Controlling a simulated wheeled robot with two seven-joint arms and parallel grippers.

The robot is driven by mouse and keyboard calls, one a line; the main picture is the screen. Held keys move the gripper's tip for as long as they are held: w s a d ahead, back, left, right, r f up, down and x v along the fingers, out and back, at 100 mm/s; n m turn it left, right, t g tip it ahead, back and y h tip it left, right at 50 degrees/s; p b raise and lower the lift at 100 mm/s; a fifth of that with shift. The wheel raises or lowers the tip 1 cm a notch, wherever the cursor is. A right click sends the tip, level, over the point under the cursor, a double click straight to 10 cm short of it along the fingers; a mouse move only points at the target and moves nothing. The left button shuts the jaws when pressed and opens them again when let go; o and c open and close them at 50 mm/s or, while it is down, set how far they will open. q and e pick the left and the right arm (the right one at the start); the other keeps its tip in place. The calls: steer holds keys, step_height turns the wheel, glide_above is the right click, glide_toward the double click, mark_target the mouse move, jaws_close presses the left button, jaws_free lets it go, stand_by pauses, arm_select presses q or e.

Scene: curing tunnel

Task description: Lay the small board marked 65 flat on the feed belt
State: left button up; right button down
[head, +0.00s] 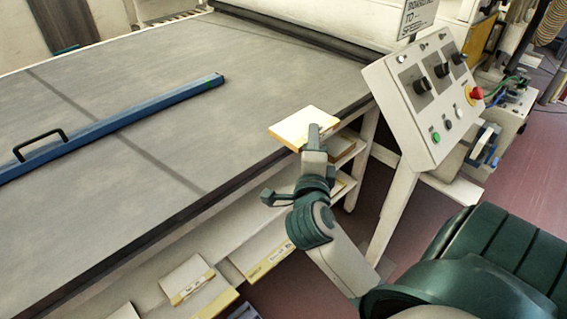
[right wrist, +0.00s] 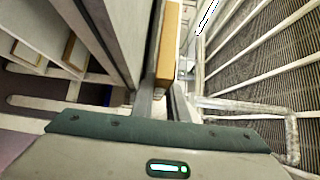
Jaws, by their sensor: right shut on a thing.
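A small pale board with a yellowish edge (head: 304,126) is held in my right gripper (head: 312,143), whose fingers are shut on it. In the head view it appears near the belt's near right edge; its height above the belt is hard to tell. In the right wrist view, the board (right wrist: 169,45) shows edge-on beyond the fingertips (right wrist: 162,98). I cannot read a number on it. The grey feed belt (head: 215,125) is broad and flat, left of my right gripper. My left gripper is not in view.
A blue bar (head: 150,113) with a black handle lies across the belt. A control panel (head: 425,95) with knobs and a red button stands right of the gripper. More boards (head: 187,278) lie on shelves below the belt. The belt between bar and gripper is clear.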

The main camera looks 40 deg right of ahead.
steer(key=shift+w+a+f+b, duration=0.15)
steer(key=shift+w+f+b, duration=0.3)
steer(key=shift+f+b, duration=0.1)
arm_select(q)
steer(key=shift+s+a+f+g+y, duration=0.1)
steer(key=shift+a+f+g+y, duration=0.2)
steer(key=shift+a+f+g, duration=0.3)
arm_select(e)
steer(key=w+a+f, duration=0.2)
steer(key=w+f, duration=0.1)
steer(key=w, duration=0.3)
steer(key=shift+w+a+f, duration=0.2)
steer(key=shift+a+f, duration=0.05)
steer(key=shift+a, duration=0.1)
arm_select(q)
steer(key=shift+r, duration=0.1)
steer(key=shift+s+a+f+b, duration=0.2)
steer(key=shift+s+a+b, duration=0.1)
steer(key=shift+b, duration=0.05)
arm_select(e)
steer(key=shift+f, duration=2)
steer(key=shift+f, duration=0.15)
steer(key=c, duration=1.7)
jaws_free()
steer(key=shift+c, duration=0.2)
